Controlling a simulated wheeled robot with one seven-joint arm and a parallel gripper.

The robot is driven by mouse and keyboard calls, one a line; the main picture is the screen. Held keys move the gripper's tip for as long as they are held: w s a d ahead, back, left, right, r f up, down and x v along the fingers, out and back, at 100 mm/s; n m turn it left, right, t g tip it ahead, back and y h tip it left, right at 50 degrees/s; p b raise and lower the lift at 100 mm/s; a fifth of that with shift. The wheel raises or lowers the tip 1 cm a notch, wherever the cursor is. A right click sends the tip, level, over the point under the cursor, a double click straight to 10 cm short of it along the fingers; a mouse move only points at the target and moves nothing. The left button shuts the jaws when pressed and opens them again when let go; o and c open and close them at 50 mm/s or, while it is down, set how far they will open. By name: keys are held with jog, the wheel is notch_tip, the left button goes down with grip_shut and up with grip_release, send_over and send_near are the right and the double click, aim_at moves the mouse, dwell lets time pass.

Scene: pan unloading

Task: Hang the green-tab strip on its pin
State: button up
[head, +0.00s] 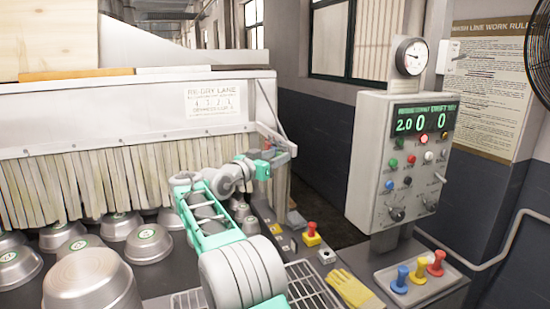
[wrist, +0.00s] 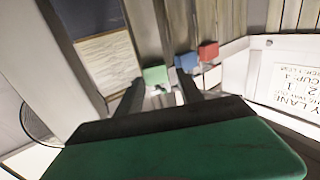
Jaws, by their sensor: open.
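The green tab (wrist: 155,75) shows in the wrist view just beyond my fingertips, roughly between them. A pale narrow piece is seen by it, but I cannot tell how much of the strip this is or whether it touches a pin. A blue tab (wrist: 187,62) and a red tab (wrist: 208,50) sit to its right. My gripper (wrist: 160,92) is open, its two dark fingers apart, and nothing is clearly held. In the head view my arm reaches to the right end of the curtain housing, and the fingertips there are too small to read.
The white housing (head: 140,112) carries a curtain of pale strips (head: 100,182) above several upturned metal pans (head: 148,243). A control box (head: 402,160) stands to the right. A yellow glove (head: 355,290) and a tray of coloured plugs (head: 420,283) lie in front of it.

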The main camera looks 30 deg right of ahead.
jog(key=shift+s+d, duration=0.25)
jog(key=shift+s, duration=0.05)
